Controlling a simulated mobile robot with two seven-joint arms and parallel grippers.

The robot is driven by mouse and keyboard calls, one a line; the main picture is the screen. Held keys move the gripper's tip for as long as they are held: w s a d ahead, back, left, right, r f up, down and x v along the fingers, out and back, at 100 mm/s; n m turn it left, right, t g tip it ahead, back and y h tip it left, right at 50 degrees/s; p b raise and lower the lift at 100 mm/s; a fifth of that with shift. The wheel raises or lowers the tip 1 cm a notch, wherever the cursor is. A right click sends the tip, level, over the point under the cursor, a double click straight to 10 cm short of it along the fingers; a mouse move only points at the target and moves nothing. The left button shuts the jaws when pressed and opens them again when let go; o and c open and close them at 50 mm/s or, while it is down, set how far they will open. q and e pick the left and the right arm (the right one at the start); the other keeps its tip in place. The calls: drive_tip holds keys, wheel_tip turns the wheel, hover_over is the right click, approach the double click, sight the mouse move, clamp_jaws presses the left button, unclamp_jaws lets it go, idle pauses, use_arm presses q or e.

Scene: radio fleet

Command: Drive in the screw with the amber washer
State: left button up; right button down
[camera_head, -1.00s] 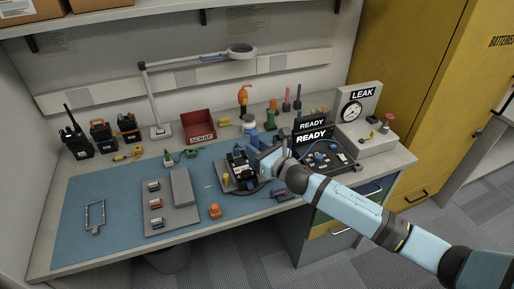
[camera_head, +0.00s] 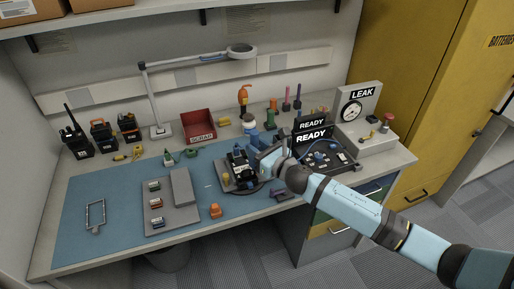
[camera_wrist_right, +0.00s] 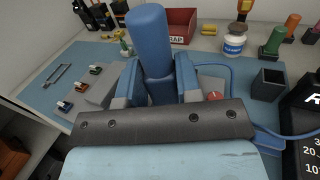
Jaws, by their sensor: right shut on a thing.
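My right gripper (camera_head: 262,158) is shut on a blue screwdriver (camera_head: 254,139) over the dark work fixture (camera_head: 229,184) at the middle of the bench. In the right wrist view, the blue screwdriver (camera_wrist_right: 148,38) stands close to upright between the two blue fingers of the gripper (camera_wrist_right: 158,84). A dark unit (camera_head: 238,163) sits in the fixture, partly behind my gripper. A small yellow part (camera_head: 226,178) shows at the fixture's left side. I cannot make out the screw, the amber washer or the screwdriver's tip. My left gripper is not in view.
A grey tray (camera_head: 183,216) with small parts and a grey block lies left of the fixture. An orange piece (camera_head: 215,210) lies in front. The red scrap bin (camera_head: 198,127) and lamp stand behind. Black READY panels (camera_head: 311,135) and the leak tester (camera_head: 367,137) stand right.

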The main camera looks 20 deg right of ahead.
sight(258, 137)
drive_tip(key=shift+f+b, duration=0.35)
drive_tip(key=shift+f, duration=0.05)
idle(0.7)
idle(0.7)
drive_tip(key=shift+r+p, duration=0.75)
drive_tip(key=shift+p, duration=0.2)
drive_tip(key=shift+r+p, duration=1.7)
drive_tip(key=shift+r, duration=0.15)
